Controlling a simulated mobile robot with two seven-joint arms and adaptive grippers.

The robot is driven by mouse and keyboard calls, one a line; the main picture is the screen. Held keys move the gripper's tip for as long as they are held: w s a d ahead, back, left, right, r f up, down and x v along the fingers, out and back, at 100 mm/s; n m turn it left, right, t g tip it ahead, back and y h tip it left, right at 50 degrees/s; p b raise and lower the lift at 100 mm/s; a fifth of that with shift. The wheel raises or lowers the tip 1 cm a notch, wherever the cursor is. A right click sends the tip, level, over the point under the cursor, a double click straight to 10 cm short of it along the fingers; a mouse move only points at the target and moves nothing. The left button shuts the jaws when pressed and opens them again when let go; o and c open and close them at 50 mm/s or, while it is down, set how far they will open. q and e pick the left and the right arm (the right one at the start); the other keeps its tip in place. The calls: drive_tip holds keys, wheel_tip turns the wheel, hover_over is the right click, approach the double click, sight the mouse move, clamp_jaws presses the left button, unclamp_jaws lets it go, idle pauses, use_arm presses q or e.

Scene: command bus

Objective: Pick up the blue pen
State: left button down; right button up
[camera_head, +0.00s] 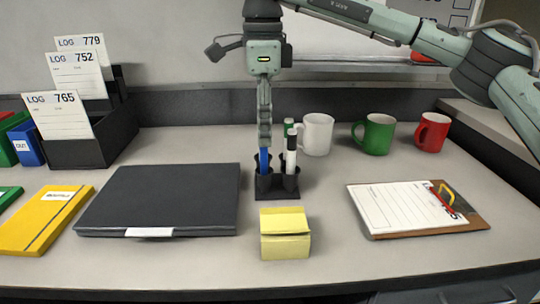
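The blue pen (264,161) stands upright in the left front cup of a black pen holder (277,191). Only a short blue length shows between the cup and my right gripper (264,143). My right gripper points straight down over the pen, its fingertips at the pen's upper part. I see its fingers edge-on, one in line with the other, so the gap between them is hidden. I cannot tell whether they touch the pen. My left gripper is not in view.
A white marker (291,152) and a green marker (288,128) stand close right of the pen. White (317,135), green (376,135) and red (432,133) mugs stand behind right. A yellow note block (285,246) sits in front, a black folder (165,195) left, a clipboard (470,222) right.

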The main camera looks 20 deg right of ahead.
sight(264, 156)
wheel_tip(264, 156, down, 7)
drive_tip(key=shift+a+r, duration=0.1)
drive_tip(key=shift+r, duration=0.1)
clamp_jaws()
